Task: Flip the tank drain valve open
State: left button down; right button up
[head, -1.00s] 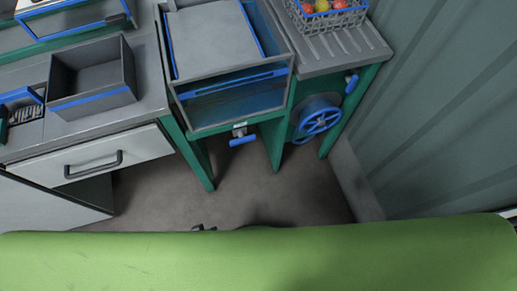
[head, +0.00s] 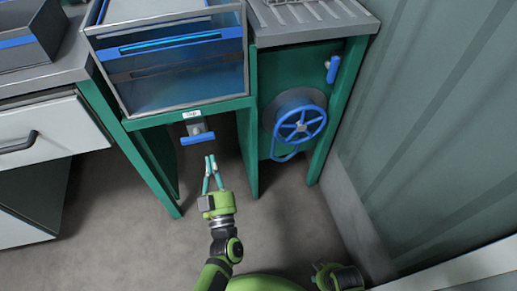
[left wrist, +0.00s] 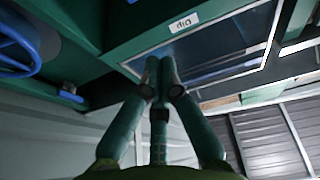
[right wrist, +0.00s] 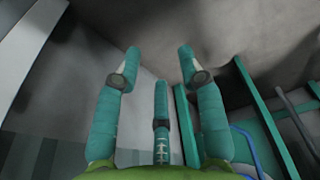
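The tank (head: 170,75) is a clear-walled, grey-framed box on a green stand. Below its front edge, under a small white label (head: 191,114), a valve with a blue handle (head: 198,138) sticks out; the handle lies crosswise. The label reads "dip" in the left wrist view (left wrist: 184,22), where I cannot make out the handle. My left gripper (head: 210,158) is just below and in front of the handle, apart from it, fingers pointing at it. Its fingertips meet in the left wrist view (left wrist: 159,64), empty. My right gripper (right wrist: 159,58) is open and empty, facing the floor.
Right of the tank stand is a green cabinet with a blue handwheel (head: 300,125) and another blue handle (head: 332,68). Green stand legs flank my left gripper. A drawer unit (head: 50,135) is at left, a corrugated wall (head: 440,130) at right. The floor between is clear.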

pick_arm(q)
jog(key=shift+s+r+n+y, duration=0.1)
jog(key=shift+r+n+y, duration=0.2)
jog(key=shift+r+y, duration=0.1)
pick_arm(e)
jog(key=shift+w+d+f, duration=0.1)
jog(key=shift+d, duration=0.1)
pick_arm(q)
jog(key=shift+a+f, duration=0.1)
notch_tip(320, 180, up, 3)
jog(key=b, duration=0.2)
send_over(206, 138)
jog(key=s, duration=0.1)
jog(key=shift+s+d, duration=0.15)
jog(key=shift+d, duration=0.2)
notch_tip(206, 138, down, 4)
jog(key=b, duration=0.3)
jog(key=shift+r, duration=0.25)
jog(key=shift+f+b, duration=0.1)
jog(key=shift+b, duration=0.2)
pick_arm(e)
notch_tip(206, 138, up, 13)
jog(key=w+t, duration=0.1)
jog(key=w, duration=0.1)
jog(key=shift+w, duration=0.15)
